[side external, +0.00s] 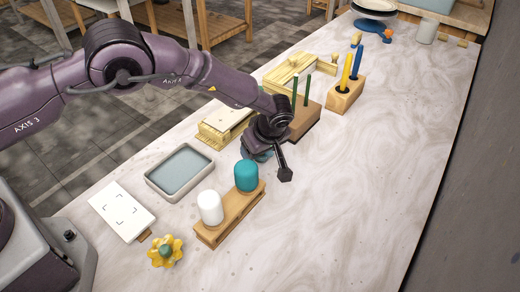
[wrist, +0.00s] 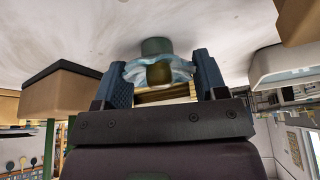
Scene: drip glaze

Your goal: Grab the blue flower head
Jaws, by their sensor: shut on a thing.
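The blue flower head (wrist: 182,72) is pale blue with ruffled petals and a green-grey, knob-like middle. It sits between the two fingers of my gripper (wrist: 160,68) in the wrist view. The fingers are closed against its sides. In the side external view a sliver of the blue flower head (side external: 250,155) shows under my gripper (side external: 262,152), close to the table top. Most of it is hidden there by my wrist. I cannot tell whether it touches the table.
A wooden rack (side external: 222,228) with a white bottle (side external: 210,207) and a teal bottle (side external: 246,176) stands just in front. A grey tray (side external: 152,185) and a yellow flower head (side external: 166,251) lie left. A block with green sticks (side external: 307,122) stands behind. The right side is clear.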

